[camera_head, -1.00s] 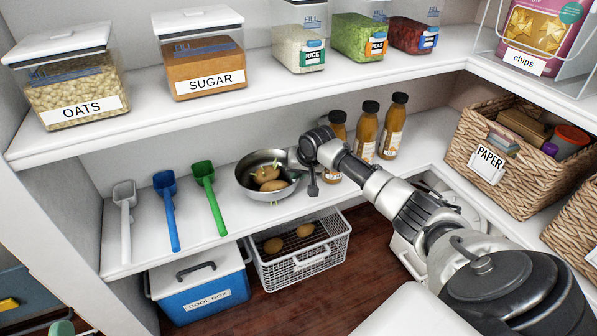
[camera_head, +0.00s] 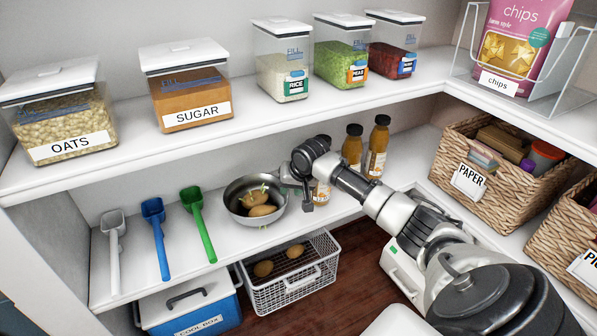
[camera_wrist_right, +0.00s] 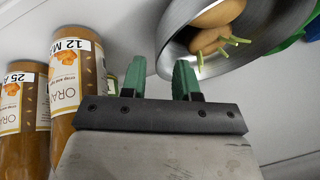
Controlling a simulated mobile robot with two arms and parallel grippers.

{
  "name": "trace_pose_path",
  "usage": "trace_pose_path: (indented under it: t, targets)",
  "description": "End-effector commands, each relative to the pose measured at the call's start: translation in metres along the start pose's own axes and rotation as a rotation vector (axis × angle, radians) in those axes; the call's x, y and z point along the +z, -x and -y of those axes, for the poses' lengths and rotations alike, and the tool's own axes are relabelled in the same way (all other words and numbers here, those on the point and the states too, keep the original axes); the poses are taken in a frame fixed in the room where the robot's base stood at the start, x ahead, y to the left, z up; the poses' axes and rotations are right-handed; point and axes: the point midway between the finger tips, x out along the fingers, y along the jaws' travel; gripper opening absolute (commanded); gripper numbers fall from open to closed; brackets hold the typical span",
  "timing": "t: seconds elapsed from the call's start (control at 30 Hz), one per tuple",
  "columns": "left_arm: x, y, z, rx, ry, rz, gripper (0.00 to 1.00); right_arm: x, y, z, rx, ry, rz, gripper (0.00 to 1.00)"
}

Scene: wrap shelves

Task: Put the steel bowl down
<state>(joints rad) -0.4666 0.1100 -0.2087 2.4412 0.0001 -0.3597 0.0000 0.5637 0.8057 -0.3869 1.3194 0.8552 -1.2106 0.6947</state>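The steel bowl (camera_head: 234,211) stands on the lower shelf to the right of the green scoop, with sprouting potatoes (camera_head: 258,203) inside. My right gripper (camera_head: 288,172) is at the bowl's back right side. In the right wrist view, the two green fingertips (camera_wrist_right: 160,80) are apart, with a clear gap between them. The bowl's wall (camera_wrist_right: 215,65) shows just beyond and beside the right-hand finger; I cannot tell whether they touch. My left gripper is not in view.
Orange bottles (camera_head: 376,150) stand close to the right gripper. White, blue and green scoops (camera_head: 198,222) lie left of the bowl. A wire basket (camera_head: 292,278) and a blue cool box (camera_head: 190,312) sit below.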

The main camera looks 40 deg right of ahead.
Motion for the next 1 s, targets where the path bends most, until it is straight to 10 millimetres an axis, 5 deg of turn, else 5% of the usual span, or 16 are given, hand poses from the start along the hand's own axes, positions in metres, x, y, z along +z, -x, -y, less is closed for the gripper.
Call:
trace_pose_path:
  t: [0.4,0.73,0.87,1.0]
  targets:
    - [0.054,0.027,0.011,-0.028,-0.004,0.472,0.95,-0.001,0.054,0.0,0.001,0.002,-0.001,0.3]
    - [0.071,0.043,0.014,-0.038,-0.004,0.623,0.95,0.009,0.064,0.004,-0.004,0.025,0.005,0.3]
    - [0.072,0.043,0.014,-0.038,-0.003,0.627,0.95,0.058,0.041,0.028,-0.044,0.16,0.013,0.3]
    - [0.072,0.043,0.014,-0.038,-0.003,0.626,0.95,0.17,0.02,0.075,-0.169,0.435,-0.019,0.3]
